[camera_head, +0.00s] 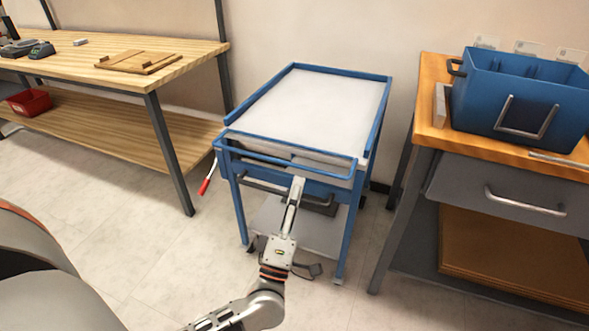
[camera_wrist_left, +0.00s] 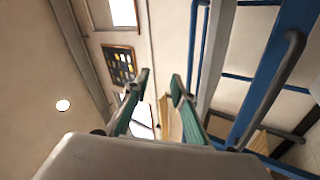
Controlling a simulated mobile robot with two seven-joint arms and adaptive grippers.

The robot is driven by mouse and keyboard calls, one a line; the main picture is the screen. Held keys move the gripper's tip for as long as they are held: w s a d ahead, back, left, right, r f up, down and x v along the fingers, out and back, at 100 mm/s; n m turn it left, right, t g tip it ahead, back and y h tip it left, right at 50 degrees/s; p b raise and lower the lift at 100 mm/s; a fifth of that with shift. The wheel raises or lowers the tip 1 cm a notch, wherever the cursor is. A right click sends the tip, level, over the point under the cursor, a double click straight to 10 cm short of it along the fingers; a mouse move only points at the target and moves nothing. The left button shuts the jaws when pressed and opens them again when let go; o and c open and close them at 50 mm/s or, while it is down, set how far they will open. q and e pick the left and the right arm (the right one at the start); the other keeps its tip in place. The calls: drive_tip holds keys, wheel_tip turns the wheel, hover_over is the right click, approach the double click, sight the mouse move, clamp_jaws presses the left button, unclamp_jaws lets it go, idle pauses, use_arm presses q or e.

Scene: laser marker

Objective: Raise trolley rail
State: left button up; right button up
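The blue trolley (camera_head: 375,135) with a pale top stands in the middle of the head view. A blue rail (camera_head: 290,152) runs across its near end. A dark handle bar (camera_head: 262,188) sits below that rail, partly hidden by my gripper. My left gripper (camera_head: 297,183) is just below the rail in front of the trolley's near end; I cannot tell whether it touches. In the left wrist view its fingers (camera_wrist_left: 161,88) are apart with nothing between them. Blue frame parts (camera_wrist_left: 262,80) and a dark curved bar (camera_wrist_left: 285,75) lie to their right. My right gripper is not in view.
A red-tipped lever (camera_head: 206,183) hangs at the trolley's left side. A wooden bench (camera_head: 190,55) stands at the left. A bench with a grey drawer (camera_head: 520,190) and a blue crate (camera_head: 480,100) stands close at the right. Floor is clear at the front left.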

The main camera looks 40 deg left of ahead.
sight(277, 161)
use_arm(q)
drive_tip(key=w+a+f+n+g+y+b, duration=0.25)
drive_tip(key=a+f+n+g+y, duration=0.2)
drive_tip(key=a+n+y, duration=0.35)
drive_tip(key=w+a+r, duration=0.1)
drive_tip(key=w+a+r+n, duration=0.1)
drive_tip(key=w, duration=0.1)
drive_tip(key=w+a+r+n, duration=0.1)
drive_tip(key=shift+w+a+r, duration=0.15)
drive_tip(key=shift+w+r, duration=0.15)
drive_tip(key=shift+w, duration=0.05)
clamp_jaws()
